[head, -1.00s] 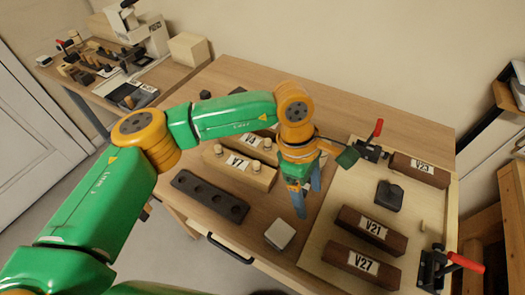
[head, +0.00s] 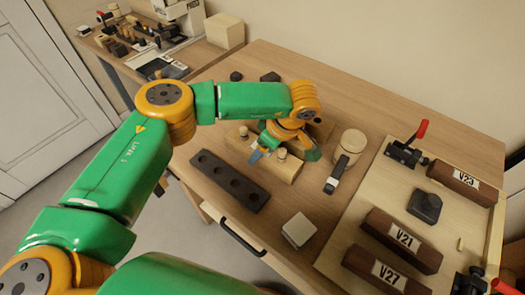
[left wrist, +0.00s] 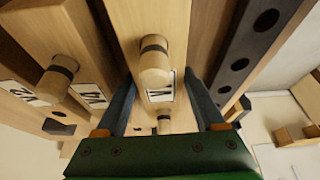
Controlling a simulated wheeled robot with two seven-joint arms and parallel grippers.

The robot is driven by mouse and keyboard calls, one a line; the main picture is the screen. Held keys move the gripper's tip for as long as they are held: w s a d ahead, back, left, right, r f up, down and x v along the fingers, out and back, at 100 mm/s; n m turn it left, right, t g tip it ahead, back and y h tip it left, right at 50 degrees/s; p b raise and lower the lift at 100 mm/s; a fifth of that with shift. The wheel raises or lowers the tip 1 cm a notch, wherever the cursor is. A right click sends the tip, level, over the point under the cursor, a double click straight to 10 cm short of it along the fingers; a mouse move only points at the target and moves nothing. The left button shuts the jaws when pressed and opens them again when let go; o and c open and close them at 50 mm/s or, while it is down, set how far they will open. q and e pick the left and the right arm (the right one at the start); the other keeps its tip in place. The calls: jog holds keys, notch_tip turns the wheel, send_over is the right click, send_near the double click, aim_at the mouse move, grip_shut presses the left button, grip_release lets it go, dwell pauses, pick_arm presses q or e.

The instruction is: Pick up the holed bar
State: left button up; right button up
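The holed bar is a long dark bar (head: 229,180) with a row of round holes, lying flat on the table in the head view. It also shows at the upper right of the left wrist view (left wrist: 240,60). My left gripper (head: 262,158) is over the pale pegged block (head: 284,172) just beyond the bar. In the left wrist view its two fingers (left wrist: 160,80) are apart with nothing held, and the pale block with its pegs shows between them. The dark bar lies outside the right finger. My right gripper is not in view.
A small white-topped block (head: 298,229) and a round wooden piece (head: 352,142) stand on the table. A board at the right holds dark blocks such as V21 (head: 402,240) and red-handled clamps (head: 407,150). Bare table lies in front of the holed bar.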

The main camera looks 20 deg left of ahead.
pick_arm(q)
grip_shut()
jog(key=shift+r, duration=0.15)
